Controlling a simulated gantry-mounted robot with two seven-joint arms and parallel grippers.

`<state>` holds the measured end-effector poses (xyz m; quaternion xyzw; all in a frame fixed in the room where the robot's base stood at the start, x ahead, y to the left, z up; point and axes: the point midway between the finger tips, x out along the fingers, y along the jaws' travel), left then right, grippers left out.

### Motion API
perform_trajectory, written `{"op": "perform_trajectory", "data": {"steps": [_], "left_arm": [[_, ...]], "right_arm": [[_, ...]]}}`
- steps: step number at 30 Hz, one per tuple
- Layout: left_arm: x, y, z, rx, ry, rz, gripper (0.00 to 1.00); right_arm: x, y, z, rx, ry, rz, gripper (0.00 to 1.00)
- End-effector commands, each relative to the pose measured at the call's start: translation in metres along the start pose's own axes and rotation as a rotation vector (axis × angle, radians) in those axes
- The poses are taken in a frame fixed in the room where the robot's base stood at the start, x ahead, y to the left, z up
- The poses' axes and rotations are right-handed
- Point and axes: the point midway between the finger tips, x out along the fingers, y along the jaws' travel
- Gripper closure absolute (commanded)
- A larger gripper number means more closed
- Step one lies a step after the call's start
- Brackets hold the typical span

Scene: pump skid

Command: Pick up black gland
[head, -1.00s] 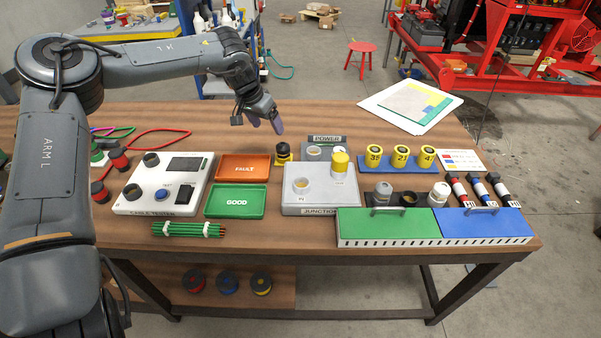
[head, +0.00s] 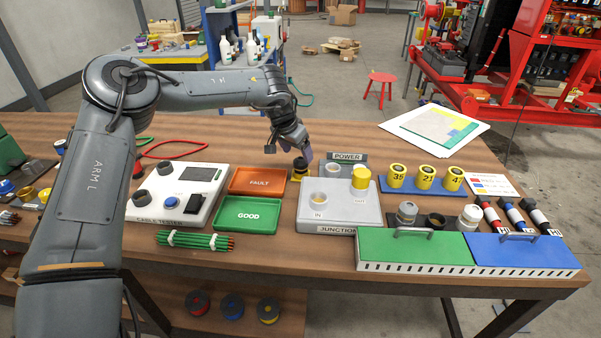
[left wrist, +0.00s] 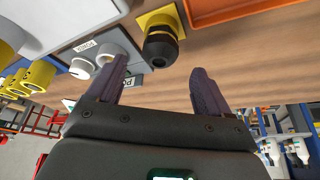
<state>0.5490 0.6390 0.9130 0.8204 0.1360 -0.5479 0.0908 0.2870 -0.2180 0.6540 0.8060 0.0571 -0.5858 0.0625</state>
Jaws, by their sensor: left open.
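A black gland (head: 299,163) with a yellow band stands upright in a yellow square holder (head: 297,177), between the orange tray and the power box. My left gripper (head: 305,152) is just behind and above it and partly overlaps it. In the left wrist view my open left fingers (left wrist: 160,66) point toward the black gland (left wrist: 160,48), which shows between and beyond the fingertips. The jaws are empty, and I cannot tell any contact. My right gripper is not in view.
Glands stand on a dark rack (head: 422,215) at right. The bench behind my left gripper is mostly clear.

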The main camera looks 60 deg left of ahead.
Motion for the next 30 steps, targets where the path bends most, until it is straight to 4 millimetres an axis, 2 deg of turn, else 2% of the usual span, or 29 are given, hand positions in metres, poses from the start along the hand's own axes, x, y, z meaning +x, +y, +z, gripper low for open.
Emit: {"op": "perform_trajectory", "data": {"steps": [3, 9, 20, 30], "left_arm": [[0.020, 0.000, 0.002, 0.001, -0.003, -0.004, 0.20], [0.041, 0.001, 0.001, 0.001, -0.001, -0.001, 0.20], [0.046, 0.001, -0.001, 0.000, 0.000, 0.000, 0.22], [0.046, 0.001, 0.000, 0.000, -0.001, 0.000, 0.74]], "right_arm": [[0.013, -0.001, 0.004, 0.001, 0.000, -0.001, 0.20], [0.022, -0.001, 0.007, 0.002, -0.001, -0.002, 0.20], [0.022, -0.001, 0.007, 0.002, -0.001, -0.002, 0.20], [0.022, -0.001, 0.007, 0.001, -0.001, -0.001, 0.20]]}}
